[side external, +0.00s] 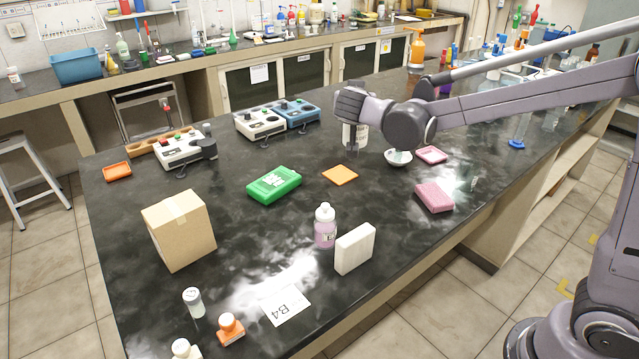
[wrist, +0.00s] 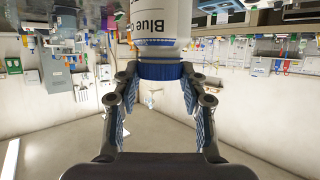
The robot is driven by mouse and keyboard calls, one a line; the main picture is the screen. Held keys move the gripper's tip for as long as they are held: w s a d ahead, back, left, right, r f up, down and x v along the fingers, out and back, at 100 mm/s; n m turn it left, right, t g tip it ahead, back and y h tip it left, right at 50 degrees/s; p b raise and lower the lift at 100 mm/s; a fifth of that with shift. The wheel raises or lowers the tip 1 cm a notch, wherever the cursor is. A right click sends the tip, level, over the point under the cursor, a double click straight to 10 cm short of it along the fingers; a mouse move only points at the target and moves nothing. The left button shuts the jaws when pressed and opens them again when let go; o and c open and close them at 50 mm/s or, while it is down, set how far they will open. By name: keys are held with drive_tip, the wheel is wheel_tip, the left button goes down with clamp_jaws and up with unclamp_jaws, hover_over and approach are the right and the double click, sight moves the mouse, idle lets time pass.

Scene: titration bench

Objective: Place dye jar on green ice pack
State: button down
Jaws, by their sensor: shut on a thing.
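The dye jar (side external: 355,136) is white in the side external view, under my gripper near the back middle of the bench. In the wrist view the jar (wrist: 161,22) shows a label reading "Blue" and a blue lid (wrist: 160,70). My gripper (wrist: 158,75) is shut on the jar at its lid, one finger on each side. In the side external view my gripper (side external: 354,118) is above the jar, pointing down. I cannot tell whether the jar's base touches the bench. The green ice pack (side external: 274,185) lies flat on the bench, left and nearer, with nothing on it.
An orange square (side external: 340,175) lies between the jar and the ice pack. A white bowl (side external: 398,159), a pink tray (side external: 431,155) and a pink sponge (side external: 434,197) are to the right. A cardboard box (side external: 180,230), pink-filled bottle (side external: 325,228) and white block (side external: 355,249) stand nearer.

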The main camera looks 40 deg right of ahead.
drive_tip(key=w+a, duration=0.5)
drive_tip(key=w, duration=0.4)
drive_tip(key=w+a+f, duration=0.5)
drive_tip(key=a+f, duration=0.5)
drive_tip(key=f, duration=0.1)
drive_tip(key=shift+a+f+n+t+y, duration=0.15)
drive_tip(key=shift+f+n+t+y, duration=0.15)
drive_tip(key=shift+f, duration=0.1)
drive_tip(key=shift+f, duration=0.15)
drive_tip(key=c, duration=0.7)
unclamp_jaws()
drive_tip(key=shift+c, duration=0.2)
